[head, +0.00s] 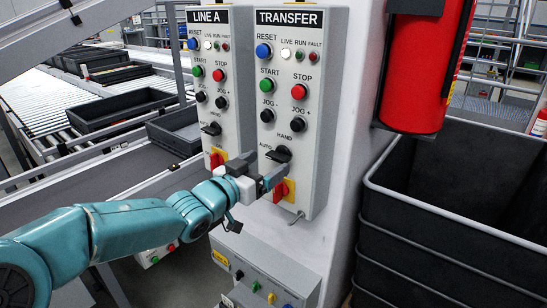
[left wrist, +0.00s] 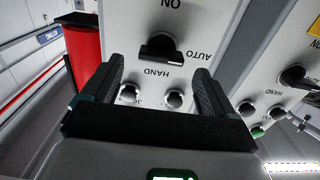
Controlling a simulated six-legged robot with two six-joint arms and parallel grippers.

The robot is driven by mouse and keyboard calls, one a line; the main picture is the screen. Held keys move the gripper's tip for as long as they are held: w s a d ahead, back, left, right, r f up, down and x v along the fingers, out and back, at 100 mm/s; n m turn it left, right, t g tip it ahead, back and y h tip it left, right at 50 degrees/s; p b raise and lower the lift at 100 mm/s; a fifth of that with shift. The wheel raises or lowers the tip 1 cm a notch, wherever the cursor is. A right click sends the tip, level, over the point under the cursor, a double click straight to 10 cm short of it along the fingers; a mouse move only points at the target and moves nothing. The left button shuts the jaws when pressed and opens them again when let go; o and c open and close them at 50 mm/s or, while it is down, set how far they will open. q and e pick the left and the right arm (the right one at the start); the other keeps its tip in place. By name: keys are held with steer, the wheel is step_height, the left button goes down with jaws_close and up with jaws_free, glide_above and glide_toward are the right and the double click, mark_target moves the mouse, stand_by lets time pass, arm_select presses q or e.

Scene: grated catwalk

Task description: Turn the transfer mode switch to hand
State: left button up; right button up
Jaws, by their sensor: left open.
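The TRANSFER panel (head: 322,100) is a grey box on a pale column. Its black mode switch (head: 281,154) sits below the jog buttons, with AUTO to its left and HAND above it. Its handle lies roughly crosswise, seemingly toward AUTO. In the left wrist view the panel appears upside down, and the switch (left wrist: 160,46) shows between and beyond the fingertips. My left gripper (head: 266,167) is open, just in front of and below the switch. In the left wrist view its two fingers (left wrist: 158,72) stand wide apart with nothing between them. My right gripper is not in view.
The LINE A panel (head: 209,105) with a similar switch (head: 211,129) stands just left. A red-yellow rotary switch (head: 285,190) sits below the TRANSFER mode switch. A red extinguisher (head: 420,75) hangs at right above dark stacked bins (head: 450,225). A lower control box (head: 265,275) is beneath.

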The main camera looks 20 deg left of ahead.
mark_target(275, 158)
arm_select(q)
steer(key=shift+x, duration=1.95)
steer(key=c, duration=1.1)
steer(key=shift+o, duration=0.2)
